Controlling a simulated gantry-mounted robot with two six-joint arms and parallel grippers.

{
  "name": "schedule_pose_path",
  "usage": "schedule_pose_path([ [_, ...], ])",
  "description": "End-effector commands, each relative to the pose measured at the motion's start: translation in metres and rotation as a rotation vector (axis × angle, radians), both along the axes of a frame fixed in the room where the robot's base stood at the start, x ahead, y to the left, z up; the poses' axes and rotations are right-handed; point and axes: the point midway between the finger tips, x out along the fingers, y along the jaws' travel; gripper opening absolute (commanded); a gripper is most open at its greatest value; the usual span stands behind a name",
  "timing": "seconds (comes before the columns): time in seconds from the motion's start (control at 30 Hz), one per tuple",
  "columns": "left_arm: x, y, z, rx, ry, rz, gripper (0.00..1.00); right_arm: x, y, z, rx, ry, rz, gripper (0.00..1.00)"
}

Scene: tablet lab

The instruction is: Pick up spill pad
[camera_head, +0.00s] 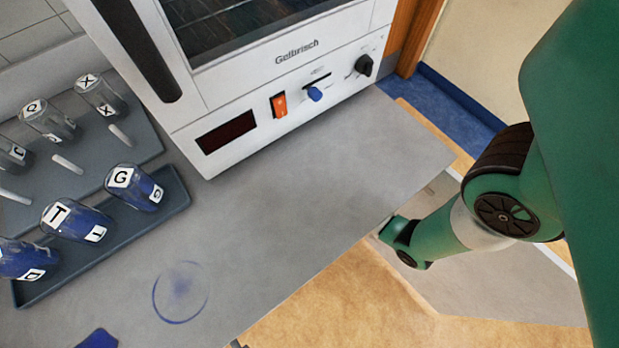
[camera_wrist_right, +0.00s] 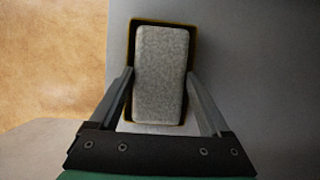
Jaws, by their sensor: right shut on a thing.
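The spill pad (camera_wrist_right: 160,58) is a pale grey, speckled, rounded block in the right wrist view. It lies in line with a dark holder with a yellow rim (camera_wrist_right: 190,28), which shows around its edges. My right gripper (camera_wrist_right: 160,78) is shut on the pad, one finger on each long side. I cannot tell whether the pad is raised from the holder. In the head view my right arm reaches down beyond the bench's right edge, and its fingers and the pad are hidden. My left gripper is not in view.
On the grey bench (camera_head: 300,190) stands a white oven (camera_head: 270,100). A blue ring stain (camera_head: 181,291) marks the bench front. A blue object (camera_head: 97,339) is cut off below.

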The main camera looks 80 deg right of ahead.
Motion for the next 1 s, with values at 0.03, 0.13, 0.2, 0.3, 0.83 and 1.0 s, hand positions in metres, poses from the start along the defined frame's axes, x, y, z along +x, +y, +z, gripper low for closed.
schedule_pose_path([
  [0.03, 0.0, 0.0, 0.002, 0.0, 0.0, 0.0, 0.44, 0.0, 0.0, 0.002, 0.0, 0.0, 0.0, 0.29],
  [0.13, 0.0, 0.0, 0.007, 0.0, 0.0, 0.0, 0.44, 0.0, 0.0, 0.008, 0.0, 0.0, 0.0, 0.29],
  [0.2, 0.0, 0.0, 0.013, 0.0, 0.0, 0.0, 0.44, 0.0, 0.0, 0.014, 0.0, 0.0, 0.0, 0.29],
  [0.3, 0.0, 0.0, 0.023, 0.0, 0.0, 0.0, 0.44, 0.0, 0.0, 0.027, -0.001, -0.001, 0.0, 0.29],
  [0.83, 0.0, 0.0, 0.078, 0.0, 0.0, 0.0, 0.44, -0.068, 0.099, 0.04, 0.002, 0.005, 0.016, 0.29],
  [1.0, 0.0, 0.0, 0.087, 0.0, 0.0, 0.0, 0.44, -0.089, 0.129, 0.038, 0.0, 0.002, 0.015, 0.29],
])
